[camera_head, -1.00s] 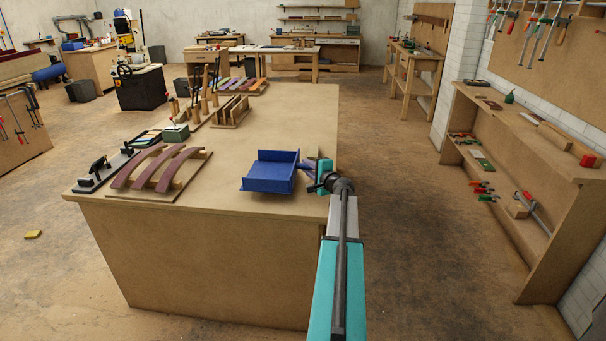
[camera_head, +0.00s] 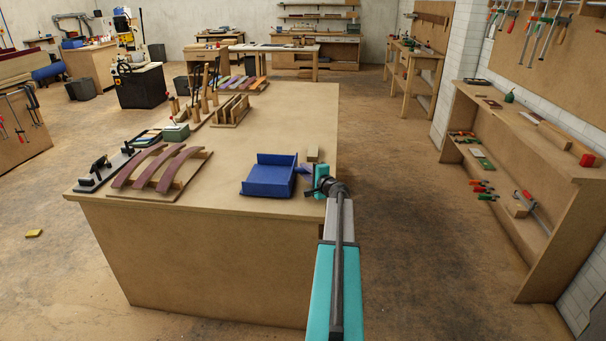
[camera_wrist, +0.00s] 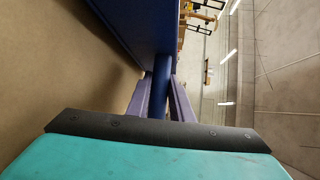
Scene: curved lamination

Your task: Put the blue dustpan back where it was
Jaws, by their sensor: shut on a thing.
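My gripper (camera_head: 308,171) is at the right end of the dustpan, shut on the handle; the finger pads also show in the wrist view (camera_wrist: 163,98). I cannot tell whether the pan touches the bench top.
Curved purple strips (camera_head: 160,168) on a board and a black tool (camera_head: 100,172) lie at the bench's left front. The bench's middle is clear. A low shelf unit (camera_head: 520,150) stands at the right.

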